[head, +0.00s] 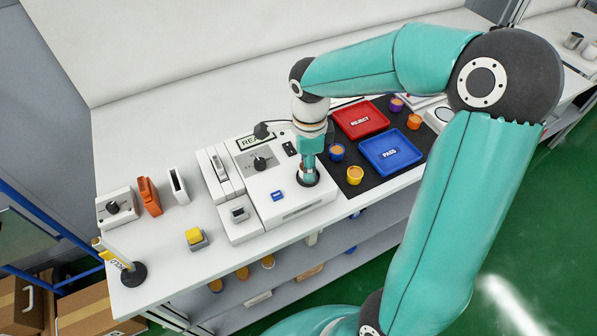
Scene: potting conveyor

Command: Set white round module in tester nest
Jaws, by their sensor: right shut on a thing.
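The tester (285,205) is a white box on the bench with a display, a dark knob and a small blue part on top. Its round dark-rimmed nest (315,184) is at the right of its top. My right gripper (308,176) points down at this nest and is shut. The white round module is between its fingers, almost wholly hidden by them, low at the nest. I cannot tell whether it touches the nest floor. My left gripper is not in view.
A red REJECT tray (340,123) and a blue PASS tray (371,158) lie on a dark mat, with several coloured round modules around them. A yellow button (194,235) and small devices stand to the left. The bench front left is mostly clear.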

